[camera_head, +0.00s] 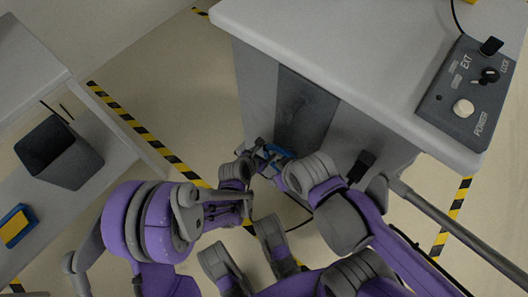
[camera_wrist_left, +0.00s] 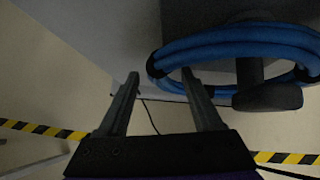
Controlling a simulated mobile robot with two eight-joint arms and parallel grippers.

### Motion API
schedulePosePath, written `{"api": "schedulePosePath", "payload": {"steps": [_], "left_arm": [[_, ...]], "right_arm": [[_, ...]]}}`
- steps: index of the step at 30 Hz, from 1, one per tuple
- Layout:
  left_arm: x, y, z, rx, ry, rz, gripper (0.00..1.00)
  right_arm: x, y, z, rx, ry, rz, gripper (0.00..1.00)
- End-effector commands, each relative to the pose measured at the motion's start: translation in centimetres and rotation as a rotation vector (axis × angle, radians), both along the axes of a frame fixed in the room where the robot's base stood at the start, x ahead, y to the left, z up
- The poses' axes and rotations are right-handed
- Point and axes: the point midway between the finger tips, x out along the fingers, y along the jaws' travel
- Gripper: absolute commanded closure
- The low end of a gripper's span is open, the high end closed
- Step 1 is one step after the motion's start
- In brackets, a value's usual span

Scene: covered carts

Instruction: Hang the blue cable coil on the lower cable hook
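The blue cable coil (camera_wrist_left: 215,46) shows large at the right of the left wrist view, around a dark hook with a thick end (camera_wrist_left: 268,97). The coil looks hung on this hook; whether it is the lower one I cannot tell. My left gripper (camera_wrist_left: 160,88) is open, its fingers wide apart. The right-hand finger overlaps the coil's left part; contact is unclear. In the head view the coil (camera_head: 277,152) is a small blue patch by the cart's side, partly hidden by my left gripper (camera_head: 259,155). I cannot make out my right gripper.
The cart (camera_head: 340,40) has a light top and a dark control panel (camera_head: 465,95). At left, a bench holds a dark bin (camera_head: 60,150) and a blue-yellow block (camera_head: 17,227). Striped tape (camera_head: 140,130) crosses the floor. My arms crowd the space before the cart.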

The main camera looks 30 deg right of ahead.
Motion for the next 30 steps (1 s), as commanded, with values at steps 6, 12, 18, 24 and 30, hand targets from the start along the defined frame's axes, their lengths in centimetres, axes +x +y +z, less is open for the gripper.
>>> {"api": "schedulePosePath", "payload": {"steps": [6, 12, 18, 24, 30], "left_arm": [[-0.1, 0.1, 0.1, 0.001, 0.000, -0.001, 0.33], [-1.1, 1.7, 2.2, 0.002, -0.001, 0.001, 0.33], [-2.6, 4.2, 5.2, 0.002, -0.001, 0.001, 0.33], [-3.7, 6.0, 7.1, 0.001, 0.000, 0.001, 0.33], [-4.0, 6.5, 7.7, 0.000, -0.001, -0.001, 0.33]], "right_arm": [[0.0, 0.0, 0.1, 0.000, 0.000, 0.000, 0.38], [-0.1, 0.0, 0.8, 0.000, -0.001, 0.000, 0.38], [-0.3, 0.0, 2.0, 0.000, -0.004, 0.000, 0.38], [-0.5, 0.0, 2.8, 0.000, -0.006, 0.000, 0.38], [-0.5, 0.0, 2.9, 0.000, -0.006, 0.000, 0.38]]}}
